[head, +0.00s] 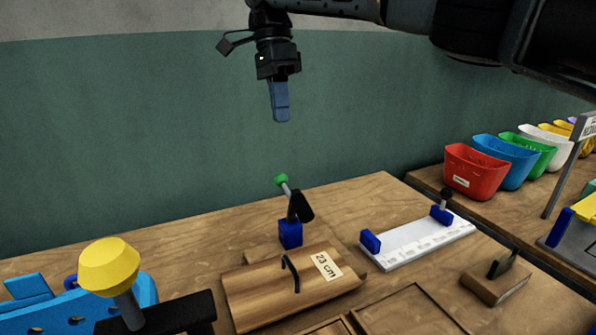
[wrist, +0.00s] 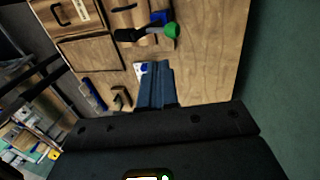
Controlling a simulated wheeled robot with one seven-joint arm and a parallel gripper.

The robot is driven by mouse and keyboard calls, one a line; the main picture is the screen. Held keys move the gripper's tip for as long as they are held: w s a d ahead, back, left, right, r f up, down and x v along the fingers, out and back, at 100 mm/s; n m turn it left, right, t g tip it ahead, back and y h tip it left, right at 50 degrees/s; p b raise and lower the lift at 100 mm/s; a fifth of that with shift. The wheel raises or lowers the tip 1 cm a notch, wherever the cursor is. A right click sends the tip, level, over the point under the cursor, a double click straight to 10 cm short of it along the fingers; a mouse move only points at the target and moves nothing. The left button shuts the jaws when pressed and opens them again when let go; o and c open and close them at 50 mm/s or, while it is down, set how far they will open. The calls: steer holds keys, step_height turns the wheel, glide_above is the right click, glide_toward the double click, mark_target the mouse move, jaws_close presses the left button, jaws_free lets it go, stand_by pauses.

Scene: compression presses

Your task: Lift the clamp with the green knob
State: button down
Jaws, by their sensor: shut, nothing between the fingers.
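The clamp with the green knob (head: 281,180) stands at the back of the workbench. It has a black lever part (head: 301,206) and a blue base block (head: 290,235). Its lever leans up and slightly left. My gripper (head: 281,116), with blue fingers, is shut and empty, pointing down in the air well above the clamp. In the wrist view the green knob (wrist: 172,30) lies beyond and a little right of my shut fingertips (wrist: 153,65), clearly apart from them.
A wooden board (head: 250,290) marked 23 cm, with a black handle, lies before the clamp. A white ruler fixture (head: 415,240) with blue blocks is to its right. A large yellow knob (head: 108,267) stands front left. Coloured bins (head: 472,172) line the right. A green wall is behind.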

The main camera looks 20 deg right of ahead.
mark_target(297, 191)
steer(key=shift+s+f+p, duration=0.2)
steer(key=shift+s+f, duration=0.8)
steer(key=shift+f, duration=0.8)
steer(key=shift+s+f+p, duration=0.15)
steer(key=shift+s+f, duration=0.85)
steer(key=shift+f, duration=0.85)
steer(key=shift+s+f+p, duration=0.2)
steer(key=shift+s+f, duration=0.8)
steer(key=shift+f, duration=0.8)
steer(key=shift+s+f, duration=0.1)
steer(key=shift+f, duration=0.05)
steer(key=shift+s+f+t+b, duration=0.1)
steer(key=shift+s+t+b, duration=0.2)
steer(key=shift+b, duration=0.1)
steer(key=shift+s+t, duration=0.3)
steer(key=shift+s, duration=0.25)
